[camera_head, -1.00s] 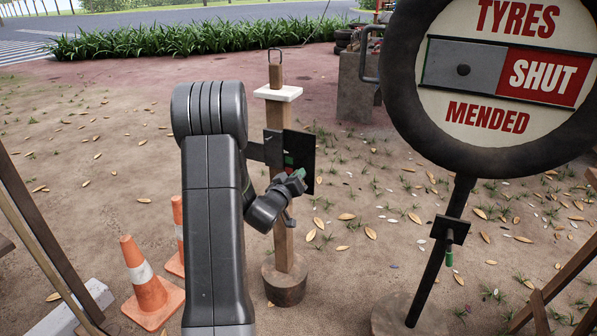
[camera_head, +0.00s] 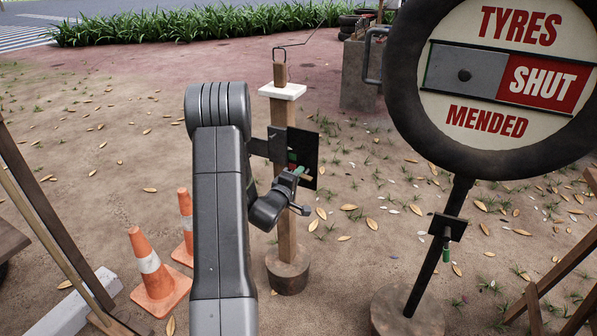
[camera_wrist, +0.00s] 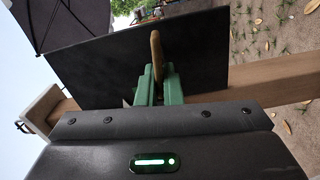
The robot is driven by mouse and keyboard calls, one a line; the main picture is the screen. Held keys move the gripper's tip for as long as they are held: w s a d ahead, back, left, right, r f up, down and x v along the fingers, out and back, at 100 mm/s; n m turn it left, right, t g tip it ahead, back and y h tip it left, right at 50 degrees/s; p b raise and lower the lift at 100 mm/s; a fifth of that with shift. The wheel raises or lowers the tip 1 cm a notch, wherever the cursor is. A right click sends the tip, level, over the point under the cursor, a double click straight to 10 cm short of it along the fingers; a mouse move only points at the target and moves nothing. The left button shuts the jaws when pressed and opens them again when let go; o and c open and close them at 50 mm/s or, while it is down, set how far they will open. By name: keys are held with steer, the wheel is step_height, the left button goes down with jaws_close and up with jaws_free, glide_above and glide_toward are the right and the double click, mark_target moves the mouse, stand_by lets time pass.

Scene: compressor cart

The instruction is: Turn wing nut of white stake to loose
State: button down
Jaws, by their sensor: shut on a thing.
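The white stake (camera_head: 285,225) is a wooden post with a white cap (camera_head: 283,91), standing upright in a round wooden base. A black plate (camera_head: 304,150) is fixed to its side; in the wrist view the plate (camera_wrist: 100,60) lies behind the fingers. The wing nut (camera_wrist: 156,50) shows as a tan, upright wing between my green fingers. My gripper (camera_head: 298,172) is at the plate's lower part, and it also shows in the wrist view (camera_wrist: 158,84), shut on the wing nut. The nut's lower part is hidden by the fingers.
A round TYRES MENDED sign (camera_head: 510,85) on a dark post stands at the right, with a small black plate (camera_head: 447,227) low on it. Orange cones (camera_head: 152,265) stand left of my arm. Leaf-strewn ground lies open behind the stake.

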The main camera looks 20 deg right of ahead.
steer(key=shift+f+n, duration=0.15)
steer(key=shift+n, duration=0.65)
steer(key=c, duration=1.6)
jaws_free()
steer(key=shift+a, duration=0.1)
steer(key=p+v, duration=0.1)
steer(key=v, duration=1.2)
steer(key=shift+s+a, duration=0.15)
steer(key=shift+s, duration=0.15)
steer(key=shift+w, duration=0.1)
